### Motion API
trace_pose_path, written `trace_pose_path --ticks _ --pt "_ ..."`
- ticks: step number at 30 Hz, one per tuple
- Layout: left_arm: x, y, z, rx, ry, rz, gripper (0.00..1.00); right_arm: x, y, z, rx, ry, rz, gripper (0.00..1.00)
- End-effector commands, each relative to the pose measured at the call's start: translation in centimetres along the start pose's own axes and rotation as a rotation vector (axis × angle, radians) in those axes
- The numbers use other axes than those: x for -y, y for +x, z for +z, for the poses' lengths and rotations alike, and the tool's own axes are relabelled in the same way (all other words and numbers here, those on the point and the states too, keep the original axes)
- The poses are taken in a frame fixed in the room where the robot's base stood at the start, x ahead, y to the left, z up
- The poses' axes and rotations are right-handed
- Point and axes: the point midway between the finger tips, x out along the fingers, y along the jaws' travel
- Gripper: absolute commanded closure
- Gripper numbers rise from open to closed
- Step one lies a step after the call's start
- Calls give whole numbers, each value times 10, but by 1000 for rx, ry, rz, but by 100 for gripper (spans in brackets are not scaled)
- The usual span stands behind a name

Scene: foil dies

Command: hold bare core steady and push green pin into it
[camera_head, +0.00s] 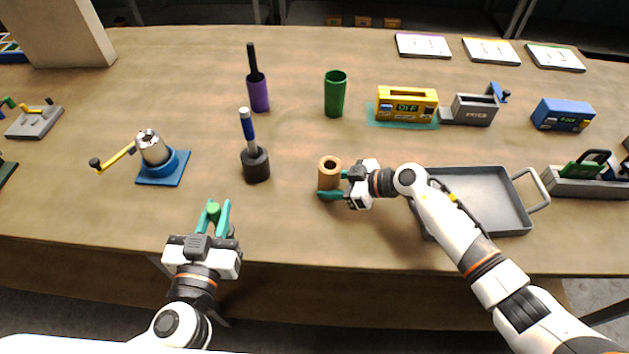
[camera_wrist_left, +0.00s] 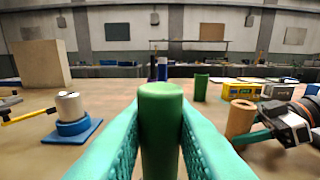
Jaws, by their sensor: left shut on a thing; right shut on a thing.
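The bare core (camera_head: 329,174) is a tan cylinder with a dark hole in its top, standing upright on the table in the middle of the head view. My right gripper (camera_head: 338,188) is shut on it from the right. The core also shows at the right of the left wrist view (camera_wrist_left: 240,119). The green pin (camera_wrist_left: 160,125) stands upright between the teal fingers of my left gripper (camera_head: 214,216), which is shut on it near the front table edge. The pin's top also shows in the head view (camera_head: 213,208). It is apart from the core, to its left and nearer the front.
A black cylinder with a blue-handled tool (camera_head: 256,165) stands left of the core. A crank device on a blue base (camera_head: 163,168) is further left. A green cup (camera_head: 335,94) stands behind. A grey tray (camera_head: 480,190) lies right, beside my right arm. Table between pin and core looks clear.

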Motion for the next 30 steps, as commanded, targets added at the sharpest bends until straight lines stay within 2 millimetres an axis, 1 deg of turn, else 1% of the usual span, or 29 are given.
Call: trace_pose_path --ticks 5,8,11,14,15,17,18,20,21,24,27,30 --pt "0 0 0 1 0 1 100 0 0 0 0 0 0 67" --pt "2 7 2 6 -2 14 100 0 0 0 0 0 0 67" --pt "6 24 5 15 -10 49 100 0 0 0 0 0 0 67" --pt "19 53 13 22 -21 93 100 0 0 0 0 0 0 67" --pt "27 67 18 23 -27 108 100 0 0 0 0 0 0 67" --pt "42 88 29 21 -35 124 100 0 0 0 0 0 0 67" --pt "55 102 37 18 -39 127 100 0 0 0 0 0 0 67" --pt "74 120 52 15 -42 125 100 0 0 0 0 0 0 67" --pt "87 130 62 11 -42 119 100 0 0 0 0 0 0 67" --pt "119 150 89 6 -36 94 100 0 0 0 -1 0 0 67" --pt "147 162 113 2 -28 62 100 0 0 0 -1 0 0 67" --pt "169 168 131 0 -16 32 100 0 0 -1 -1 1 0 67"
